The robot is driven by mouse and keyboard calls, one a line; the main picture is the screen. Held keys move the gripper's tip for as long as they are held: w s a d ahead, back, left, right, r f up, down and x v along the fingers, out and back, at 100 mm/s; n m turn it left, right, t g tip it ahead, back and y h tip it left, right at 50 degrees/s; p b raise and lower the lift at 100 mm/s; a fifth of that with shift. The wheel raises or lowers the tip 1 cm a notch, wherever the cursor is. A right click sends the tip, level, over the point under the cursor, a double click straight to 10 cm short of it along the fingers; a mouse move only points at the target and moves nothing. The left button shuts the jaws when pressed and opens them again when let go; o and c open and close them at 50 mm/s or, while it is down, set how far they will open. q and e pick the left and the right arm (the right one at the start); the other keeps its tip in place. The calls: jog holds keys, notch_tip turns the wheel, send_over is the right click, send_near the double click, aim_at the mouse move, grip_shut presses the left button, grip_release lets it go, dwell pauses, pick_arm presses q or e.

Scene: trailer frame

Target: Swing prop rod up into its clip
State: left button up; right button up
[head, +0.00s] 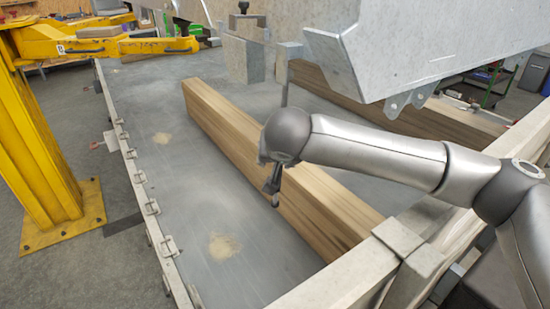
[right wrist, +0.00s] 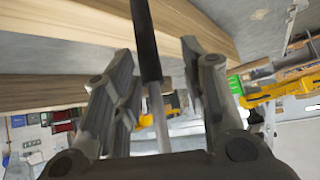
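The prop rod (head: 284,94) is a thin grey rod hanging from a small bracket (head: 288,50) under the raised metal body; its lower stretch passes behind my right arm. In the right wrist view, the rod's black part (right wrist: 147,42) and thinner silver part (right wrist: 158,118) run between the fingers. My right gripper (head: 271,182) is low, beside the wooden beam. Its fingers (right wrist: 158,95) stand apart on both sides of the rod, with gaps visible, so it is open around the rod. I cannot identify the clip with certainty. My left gripper is not in view.
A long wooden beam (head: 235,137) lies on the grey trailer bed (head: 172,170), close to the gripper. The big metal body (head: 410,45) overhangs at upper right. A yellow lift post (head: 45,150) stands left. The bed's left part is mostly clear.

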jog(key=v, duration=0.7)
jog(key=shift+s+r, duration=0.2)
jog(key=shift+r, duration=0.1)
